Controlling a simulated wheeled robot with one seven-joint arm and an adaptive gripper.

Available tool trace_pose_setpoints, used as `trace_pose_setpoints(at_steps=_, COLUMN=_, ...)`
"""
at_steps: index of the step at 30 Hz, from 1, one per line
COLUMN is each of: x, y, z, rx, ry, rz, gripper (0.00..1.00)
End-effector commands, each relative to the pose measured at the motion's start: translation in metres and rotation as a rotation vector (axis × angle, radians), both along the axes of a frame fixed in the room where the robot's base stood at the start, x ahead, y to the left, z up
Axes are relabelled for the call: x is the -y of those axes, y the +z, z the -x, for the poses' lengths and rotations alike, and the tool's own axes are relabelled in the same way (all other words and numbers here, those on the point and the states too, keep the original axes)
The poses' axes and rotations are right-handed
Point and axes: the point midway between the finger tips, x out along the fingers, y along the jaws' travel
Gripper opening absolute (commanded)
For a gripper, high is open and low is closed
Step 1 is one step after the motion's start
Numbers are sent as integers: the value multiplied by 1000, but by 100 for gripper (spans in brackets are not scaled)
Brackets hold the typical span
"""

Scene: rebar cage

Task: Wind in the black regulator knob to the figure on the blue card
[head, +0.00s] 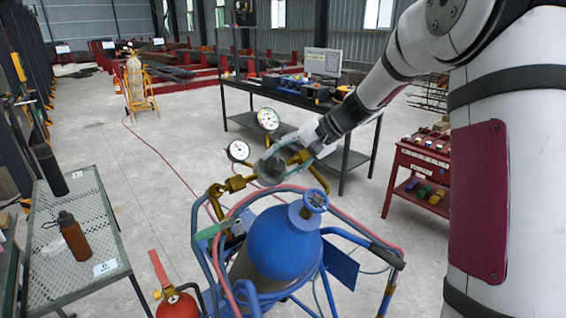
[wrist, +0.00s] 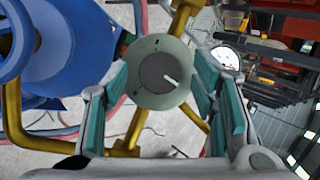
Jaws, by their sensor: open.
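The regulator knob (wrist: 158,72) is a round dark grey disc with a white pointer line and a paler grey-green rim, seen face-on in the wrist view. My gripper (wrist: 163,88) is open, with one teal-padded finger on each side of the knob; I cannot tell whether either pad touches it. In the head view my gripper (head: 286,160) is at the brass regulator, above and left of the blue cylinder (head: 282,245). Two white dial gauges (head: 268,119) (head: 238,151) stand by it, their figures too small to read. A blue plate (head: 341,262) hangs on the cart, no figure legible.
A blue valve wheel (head: 315,200) tops the cylinder, close to my gripper. Brass pipes and red hoses surround the regulator. A red extinguisher (head: 178,302) and a mesh table (head: 75,235) with bottles are at left. A black bench (head: 300,100) and red cart (head: 420,170) stand behind.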

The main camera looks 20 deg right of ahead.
Motion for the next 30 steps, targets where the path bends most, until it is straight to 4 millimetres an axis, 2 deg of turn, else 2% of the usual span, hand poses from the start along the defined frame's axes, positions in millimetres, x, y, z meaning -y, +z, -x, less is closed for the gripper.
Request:
trace_pose_setpoints(at_steps=5, x=7, y=7, z=4, rx=2, ry=-1, rz=0, gripper=53)
trace_pose_setpoints(at_steps=21, x=68, y=72, z=41, rx=2, ry=-3, rz=1, gripper=53)
trace_pose_setpoints(at_steps=30, x=76, y=81, z=47, rx=0, ry=0, rz=0, gripper=53)
